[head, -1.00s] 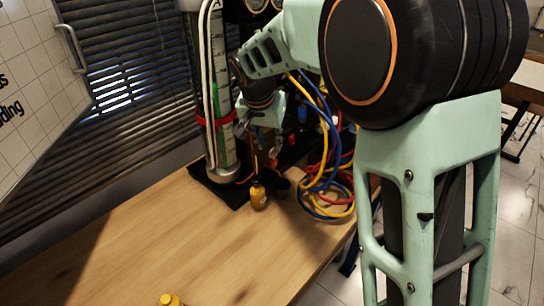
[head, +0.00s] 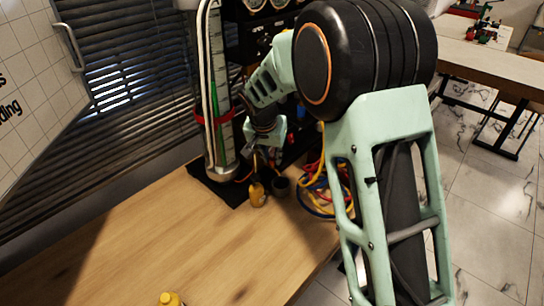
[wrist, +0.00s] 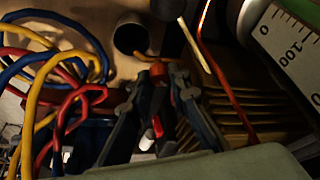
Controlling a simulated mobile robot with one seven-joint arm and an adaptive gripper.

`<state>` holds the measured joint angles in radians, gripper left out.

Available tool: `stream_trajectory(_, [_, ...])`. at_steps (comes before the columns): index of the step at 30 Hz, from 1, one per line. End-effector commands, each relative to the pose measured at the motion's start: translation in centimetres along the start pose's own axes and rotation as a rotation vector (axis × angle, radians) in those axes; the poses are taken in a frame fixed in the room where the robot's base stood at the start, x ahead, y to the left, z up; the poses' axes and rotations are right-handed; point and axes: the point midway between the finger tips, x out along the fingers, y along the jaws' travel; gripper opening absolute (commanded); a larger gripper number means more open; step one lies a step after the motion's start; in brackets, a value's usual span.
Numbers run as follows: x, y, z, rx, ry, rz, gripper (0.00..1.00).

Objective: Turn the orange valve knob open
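The orange valve knob (wrist: 158,70) shows in the wrist view between my two dark fingertips. It fills most of the narrow gap between them. My gripper (wrist: 160,77) looks shut on it, with a finger on each side. In the head view my gripper (head: 262,158) is low beside the foot of the clear gauge column, above the back of the wooden table. There the knob is hidden or too small to make out.
The gauge column (head: 218,100) stands on a black base left of my gripper. Coiled hoses (head: 318,190) lie to the right. The table's front (head: 150,240) is mostly clear.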

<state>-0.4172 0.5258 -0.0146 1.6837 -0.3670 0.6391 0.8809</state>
Motion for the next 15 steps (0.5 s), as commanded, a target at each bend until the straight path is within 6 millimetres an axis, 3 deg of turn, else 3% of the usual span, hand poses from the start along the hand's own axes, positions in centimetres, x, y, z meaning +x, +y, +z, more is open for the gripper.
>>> stream_trajectory(4, [-0.03, 0.0, 0.0, 0.0, 0.0, 0.0, 0.0])
stream_trajectory(15, [-0.05, 0.08, -0.07, -0.047, 0.001, -0.021, 0.0])
